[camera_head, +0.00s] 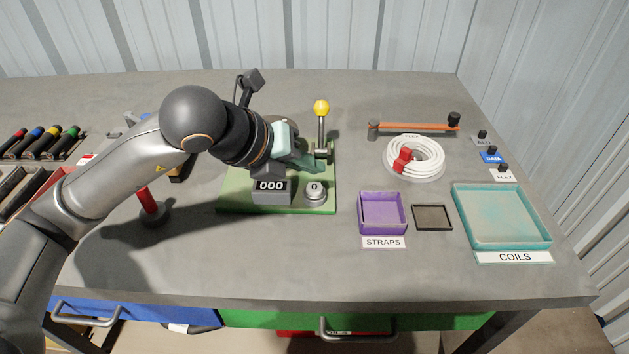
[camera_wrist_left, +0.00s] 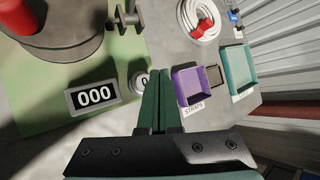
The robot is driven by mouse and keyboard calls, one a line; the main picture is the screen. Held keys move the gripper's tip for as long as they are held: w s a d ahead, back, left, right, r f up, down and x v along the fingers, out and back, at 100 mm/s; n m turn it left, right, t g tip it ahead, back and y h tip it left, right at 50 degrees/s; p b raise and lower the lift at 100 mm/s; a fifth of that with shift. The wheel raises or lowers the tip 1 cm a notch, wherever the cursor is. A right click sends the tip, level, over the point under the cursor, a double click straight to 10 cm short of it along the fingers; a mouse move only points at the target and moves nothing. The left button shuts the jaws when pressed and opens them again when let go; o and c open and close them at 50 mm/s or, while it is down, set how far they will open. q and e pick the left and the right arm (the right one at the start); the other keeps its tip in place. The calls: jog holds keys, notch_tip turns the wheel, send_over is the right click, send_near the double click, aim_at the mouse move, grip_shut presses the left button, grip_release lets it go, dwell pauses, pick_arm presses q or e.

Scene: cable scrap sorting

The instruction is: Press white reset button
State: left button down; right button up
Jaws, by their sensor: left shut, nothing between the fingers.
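The white reset button (camera_head: 314,188), marked 0, sits on a round grey base on the green board (camera_head: 234,207), right of a counter (camera_head: 271,191) that reads 000. My left gripper (camera_head: 316,167) reaches in from the left and is shut, with nothing between its fingers. In the head view its fingertips are just behind and above the button, apart from it. In the left wrist view the closed fingers (camera_wrist_left: 158,80) lie right beside the button (camera_wrist_left: 140,82) and cover its right edge. The counter (camera_wrist_left: 94,96) also shows there.
A lever with a yellow knob (camera_head: 321,107) stands behind the gripper. To the right are a white cable coil with a red clip (camera_head: 402,160), a purple tray (camera_head: 382,229), a small dark tray (camera_head: 432,228) and a teal tray (camera_head: 543,243). The table front is clear.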

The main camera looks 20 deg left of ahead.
aim_at(310, 192)
pick_arm(q)
jog(key=shift+r+p, duration=0.85)
jog(key=shift+r, duration=0.9)
